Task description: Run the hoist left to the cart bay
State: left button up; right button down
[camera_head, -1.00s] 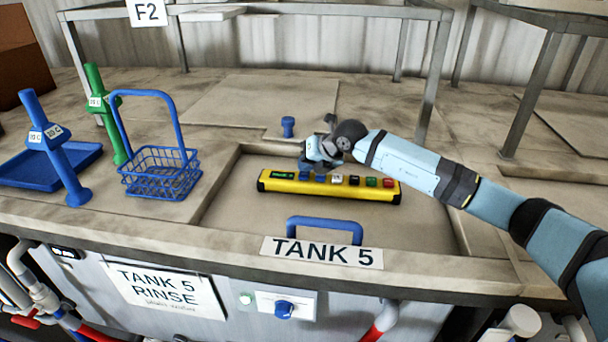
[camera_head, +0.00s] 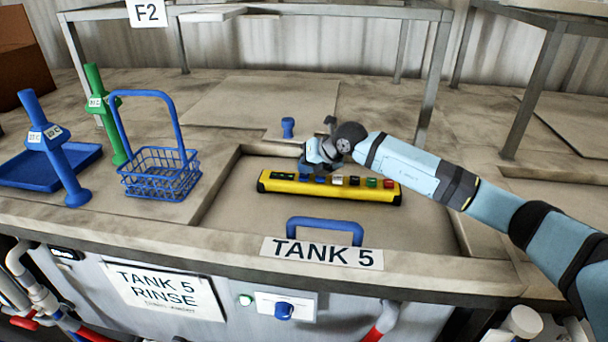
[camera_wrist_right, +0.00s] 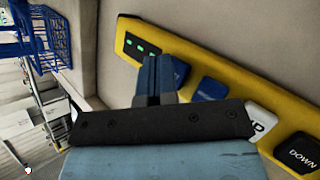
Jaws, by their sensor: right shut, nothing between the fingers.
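A yellow hoist control bar (camera_head: 330,188) lies on the closed lid marked TANK 5. It carries a row of buttons: two blue ones (camera_wrist_right: 209,90) at the left, then white, black, green and red. A dark display with green marks (camera_wrist_right: 143,47) sits at its left end. My right gripper (camera_head: 308,172) is shut and empty, pointing down over the bar's left part. In the right wrist view its fingertips (camera_wrist_right: 157,72) overlap the first blue button (camera_wrist_right: 178,72) beside the display. I cannot tell whether they touch it. The hoist itself and my left gripper are not in view.
A blue wire basket (camera_head: 160,172) with a tall handle stands left of the lid. Blue and green posts (camera_head: 98,100) and a blue tray (camera_head: 25,170) are farther left. A blue lid handle (camera_head: 325,226) is in front of the bar. A metal frame (camera_head: 432,70) stands behind.

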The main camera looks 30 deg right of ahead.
jog(key=shift+r+p, duration=0.3)
jog(key=shift+r, duration=0.45)
jog(key=shift+r+p, duration=1.15)
jog(key=shift+r, duration=1.35)
dwell(4.8)
